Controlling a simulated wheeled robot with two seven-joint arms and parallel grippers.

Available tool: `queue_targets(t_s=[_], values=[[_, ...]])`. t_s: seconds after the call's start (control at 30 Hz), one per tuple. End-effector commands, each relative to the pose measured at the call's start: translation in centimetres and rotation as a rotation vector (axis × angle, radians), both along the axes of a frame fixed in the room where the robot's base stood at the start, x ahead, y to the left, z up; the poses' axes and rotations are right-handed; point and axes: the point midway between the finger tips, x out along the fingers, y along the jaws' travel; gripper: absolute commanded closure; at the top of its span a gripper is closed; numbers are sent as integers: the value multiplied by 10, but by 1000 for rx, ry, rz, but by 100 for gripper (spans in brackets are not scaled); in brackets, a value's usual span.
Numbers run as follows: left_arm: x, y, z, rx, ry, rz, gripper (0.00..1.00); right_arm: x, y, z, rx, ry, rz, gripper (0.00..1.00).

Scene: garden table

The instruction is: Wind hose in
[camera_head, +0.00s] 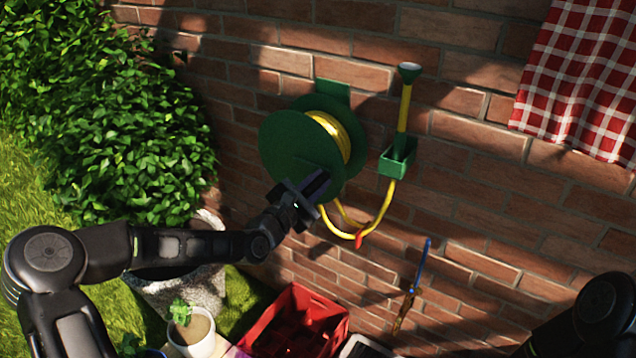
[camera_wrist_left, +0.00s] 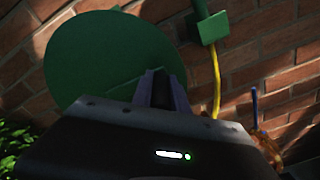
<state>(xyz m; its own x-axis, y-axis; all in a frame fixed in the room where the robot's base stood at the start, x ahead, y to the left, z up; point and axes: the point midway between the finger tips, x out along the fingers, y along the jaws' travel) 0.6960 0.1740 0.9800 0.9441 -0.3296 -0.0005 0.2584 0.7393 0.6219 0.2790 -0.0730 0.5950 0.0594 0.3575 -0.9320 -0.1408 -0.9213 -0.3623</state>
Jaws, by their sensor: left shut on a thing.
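A green hose reel (camera_head: 285,150) is mounted on the brick wall, with yellow hose (camera_head: 333,128) wound on its drum. It also shows in the left wrist view (camera_wrist_left: 95,55). A loop of yellow hose (camera_head: 385,212) hangs below the reel, with a red piece (camera_head: 359,240) at its low point, and runs up to a green holder (camera_head: 398,158). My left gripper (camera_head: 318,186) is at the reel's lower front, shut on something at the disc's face. The held part, probably the crank handle, is hidden by the fingers. My right gripper is out of view.
A red crate (camera_head: 298,322), a potted plant (camera_head: 195,335) and a stone planter (camera_head: 190,295) stand below. A blue-handled tool (camera_head: 420,268) hangs on the wall. A red checked cloth (camera_head: 580,75) hangs at upper right. A leafy bush (camera_head: 110,120) is at left.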

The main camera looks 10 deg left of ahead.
Motion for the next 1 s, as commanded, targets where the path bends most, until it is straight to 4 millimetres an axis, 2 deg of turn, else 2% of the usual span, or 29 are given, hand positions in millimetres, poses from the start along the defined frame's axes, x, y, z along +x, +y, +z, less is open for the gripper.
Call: queue_targets(t_s=[0.27,0.3,0.53,0.83,1.0], values=[[0,0,0,1,-2,0,100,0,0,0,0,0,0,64],[0,0,1,1,-2,0,78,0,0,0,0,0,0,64],[0,0,0,2,-1,1,59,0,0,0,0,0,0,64],[-1,1,0,2,-1,1,59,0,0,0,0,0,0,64],[-15,7,-1,2,0,3,59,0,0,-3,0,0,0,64]])
